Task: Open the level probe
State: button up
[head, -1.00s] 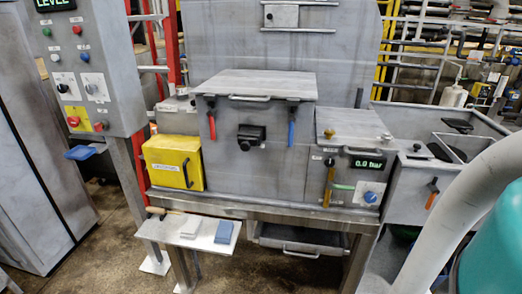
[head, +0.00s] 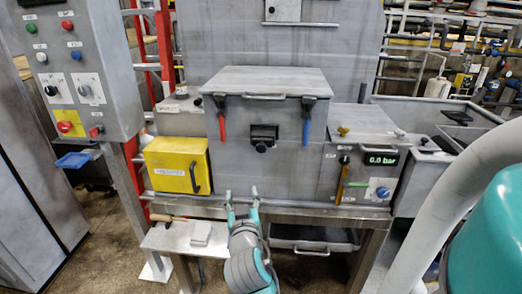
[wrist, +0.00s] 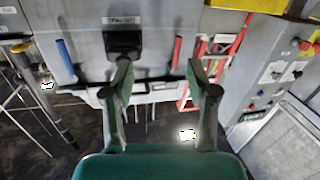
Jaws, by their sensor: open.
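No part carries a label I can read as the level probe. A black box-shaped fitting with a round knob (head: 263,138) sits in the middle of the grey front panel, between a red handle (head: 222,124) and a blue handle (head: 306,130). The fitting also shows in the wrist view (wrist: 123,43), below a small unreadable label and beyond the fingers. My gripper (head: 242,198) is open and empty, below the black fitting and apart from it. In the wrist view my gripper (wrist: 158,77) shows both fingers spread.
A yellow box (head: 175,166) with a black handle is left of the panel. A valve block with a 0.0 bar display (head: 381,159) stands right. A low shelf (head: 160,238) is below; a control cabinet (head: 72,80) is far left.

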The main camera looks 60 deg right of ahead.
aim_at(261, 148)
jog(key=s+d+r+m+g+h, duration=0.2)
jog(key=d+r+m+g, duration=0.15)
jog(key=d+r, duration=0.3)
jog(key=shift+t, duration=0.25)
jog(key=x, duration=1)
jog(key=shift+w+r, duration=0.15)
jog(key=shift+w, duration=0.2)
grip_shut()
